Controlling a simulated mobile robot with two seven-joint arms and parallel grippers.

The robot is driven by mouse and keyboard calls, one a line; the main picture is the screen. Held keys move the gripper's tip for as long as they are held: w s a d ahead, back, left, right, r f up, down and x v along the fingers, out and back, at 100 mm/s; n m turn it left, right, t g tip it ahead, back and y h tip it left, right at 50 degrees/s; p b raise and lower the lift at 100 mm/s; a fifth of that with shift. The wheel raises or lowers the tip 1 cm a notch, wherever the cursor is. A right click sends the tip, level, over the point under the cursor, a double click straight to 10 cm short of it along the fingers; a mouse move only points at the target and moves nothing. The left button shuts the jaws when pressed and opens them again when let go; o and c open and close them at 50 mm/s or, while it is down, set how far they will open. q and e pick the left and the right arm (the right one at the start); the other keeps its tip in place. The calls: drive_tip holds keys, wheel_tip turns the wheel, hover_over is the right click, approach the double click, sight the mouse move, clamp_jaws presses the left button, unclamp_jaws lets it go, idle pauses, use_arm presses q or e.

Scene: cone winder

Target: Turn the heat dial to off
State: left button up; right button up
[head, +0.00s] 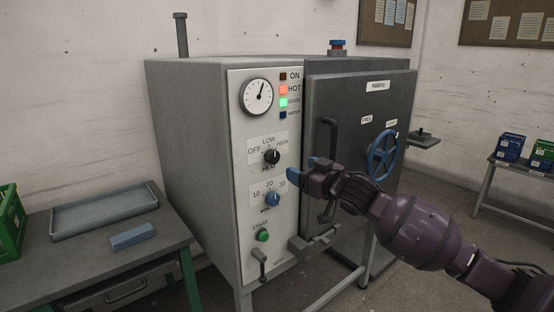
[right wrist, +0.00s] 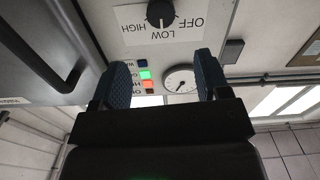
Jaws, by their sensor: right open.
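The heat dial (head: 271,157) is a black round knob with a white mark on the cabinet's pale front panel (head: 288,225). OFF, LOW and HIGH are printed around it. In the right wrist view the dial (right wrist: 160,13) appears upside down at the top edge, partly cut off, its white mark towards LOW. My right gripper (head: 303,169) is open, with blue fingertips, in front of the panel to the right of the dial and slightly lower. In the right wrist view its fingers (right wrist: 163,80) are apart, with nothing between them touching. My left gripper is out of view.
A blue minutes dial (head: 272,199), green start button (head: 262,236) and lever (head: 261,262) sit below. The HOT and GOOD lamps (head: 283,102) are lit beside a gauge (head: 257,96). The cabinet door has a dark handle (head: 328,150) and blue handwheel (head: 383,154).

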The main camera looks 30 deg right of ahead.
sight(275, 156)
drive_tip(key=w, duration=0.6)
drive_tip(key=w+a, duration=0.1)
drive_tip(key=w, duration=0.2)
drive_tip(key=shift+w+f+b, duration=0.1)
drive_tip(key=shift+w+b, duration=0.1)
drive_tip(key=shift+b, duration=0.15)
drive_tip(key=shift+w, duration=0.8)
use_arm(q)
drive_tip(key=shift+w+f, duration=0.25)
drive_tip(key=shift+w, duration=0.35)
use_arm(e)
drive_tip(key=shift+w, duration=0.1)
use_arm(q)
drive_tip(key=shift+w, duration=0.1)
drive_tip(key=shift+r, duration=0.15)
use_arm(e)
drive_tip(key=c, duration=0.9)
